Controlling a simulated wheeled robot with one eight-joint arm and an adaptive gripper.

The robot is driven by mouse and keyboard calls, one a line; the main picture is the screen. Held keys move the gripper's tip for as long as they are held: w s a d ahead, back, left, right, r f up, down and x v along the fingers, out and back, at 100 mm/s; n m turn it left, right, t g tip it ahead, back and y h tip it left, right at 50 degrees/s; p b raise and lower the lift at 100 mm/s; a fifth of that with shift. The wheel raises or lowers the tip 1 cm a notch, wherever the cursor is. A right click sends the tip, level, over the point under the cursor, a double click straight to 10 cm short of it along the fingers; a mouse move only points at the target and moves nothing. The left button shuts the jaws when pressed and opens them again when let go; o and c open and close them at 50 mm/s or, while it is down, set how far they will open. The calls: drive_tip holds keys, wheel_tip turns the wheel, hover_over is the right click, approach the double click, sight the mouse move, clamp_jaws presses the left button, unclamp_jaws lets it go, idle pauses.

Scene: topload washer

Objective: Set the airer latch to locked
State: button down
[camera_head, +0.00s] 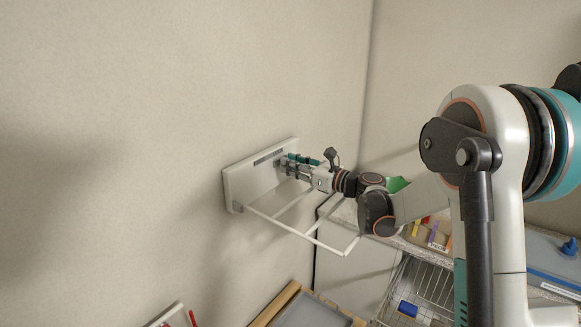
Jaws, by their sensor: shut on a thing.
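The airer (236,187) is a white panel fixed to the left wall, with a white rail frame (318,240) folded out from its lower edge. My gripper (286,165) is at the upper right part of the panel, its fingers pointing left at the panel's face. It is shut on a small part there, which appears to be the airer latch. The fingers hide most of the latch, so its setting cannot be read. A dark strip with markings too small to read runs along the panel's upper edge.
A white cabinet or appliance (340,258) stands below and right of the airer. A wire rack (430,287) holds a blue item (407,308). Several small coloured items lie on a counter behind my arm. The wall left of the airer is bare.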

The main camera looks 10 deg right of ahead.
drive_tip(key=c, duration=1.4)
unclamp_jaws()
drive_tip(key=shift+w+d, duration=0.2)
drive_tip(key=shift+d, duration=0.05)
drive_tip(key=shift+c, duration=0.2)
drive_tip(key=shift+s, duration=0.1)
drive_tip(key=v, duration=1.2)
drive_tip(key=shift+a+r, duration=0.1)
